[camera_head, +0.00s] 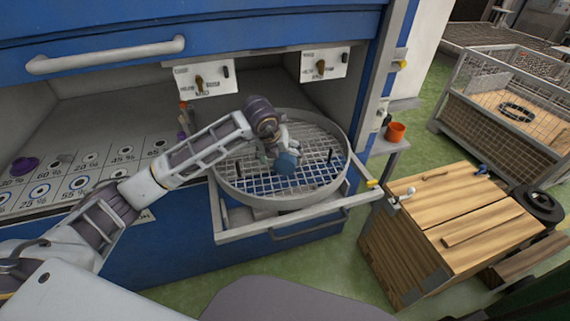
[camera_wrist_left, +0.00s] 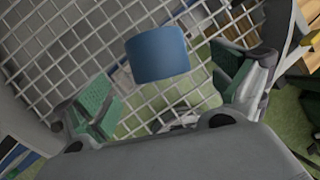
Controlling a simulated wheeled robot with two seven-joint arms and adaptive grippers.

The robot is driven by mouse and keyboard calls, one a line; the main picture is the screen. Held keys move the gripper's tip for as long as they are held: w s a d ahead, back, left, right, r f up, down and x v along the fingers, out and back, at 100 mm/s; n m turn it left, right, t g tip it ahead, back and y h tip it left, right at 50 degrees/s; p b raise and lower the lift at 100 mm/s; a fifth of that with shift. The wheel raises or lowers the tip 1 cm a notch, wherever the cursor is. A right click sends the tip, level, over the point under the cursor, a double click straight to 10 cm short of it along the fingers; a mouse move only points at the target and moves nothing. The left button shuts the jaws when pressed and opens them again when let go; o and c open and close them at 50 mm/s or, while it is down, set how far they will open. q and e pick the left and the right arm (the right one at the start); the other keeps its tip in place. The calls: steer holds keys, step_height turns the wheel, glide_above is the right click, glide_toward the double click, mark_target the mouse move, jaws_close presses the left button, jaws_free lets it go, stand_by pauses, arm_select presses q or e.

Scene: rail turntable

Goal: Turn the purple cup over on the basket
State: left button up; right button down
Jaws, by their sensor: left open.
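The basket (camera_head: 225,187) is a round metal wire-mesh tray with a grey rim, on a pulled-out frame at the front of the blue machine. A blue cup-like piece (camera_head: 287,163) is over its mesh; it also shows in the left wrist view (camera_wrist_left: 157,54). My left gripper (camera_head: 276,150) is above the basket, beside the blue piece. In the left wrist view its green-padded fingers (camera_wrist_left: 165,95) are spread wide, with the blue piece ahead between them and not gripped. A purple object (camera_head: 23,166), possibly the purple cup, is at the far left on the marked panel. My right gripper is not in view.
Dark upright pegs (camera_head: 329,156) stand in the basket. An orange cup (camera_head: 395,131) is on a small side shelf. A wooden crate (camera_head: 450,225) stands right of the basket, and a wire-mesh cage (camera_head: 500,105) is behind it. Green floor lies between.

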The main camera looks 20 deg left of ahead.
mark_target(285, 163)
arm_select(q)
steer(key=shift+w+f, duration=0.1)
steer(key=shift+f, duration=0.1)
steer(key=shift+w+d+f, duration=0.1)
steer(key=shift+w+f, duration=0.15)
steer(key=shift+f, duration=0.35)
steer(key=x, duration=0.2)
steer(key=shift+w+f+p, duration=0.1)
steer(key=shift+f+p, duration=0.25)
steer(key=shift+f, duration=0.05)
steer(key=shift+w+f, duration=0.25)
steer(key=shift+f, duration=0.25)
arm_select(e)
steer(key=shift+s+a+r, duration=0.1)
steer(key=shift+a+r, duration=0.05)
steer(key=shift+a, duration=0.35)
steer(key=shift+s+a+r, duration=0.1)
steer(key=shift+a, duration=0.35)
arm_select(q)
steer(key=shift+c, duration=0.2)
steer(key=c, duration=1.2)
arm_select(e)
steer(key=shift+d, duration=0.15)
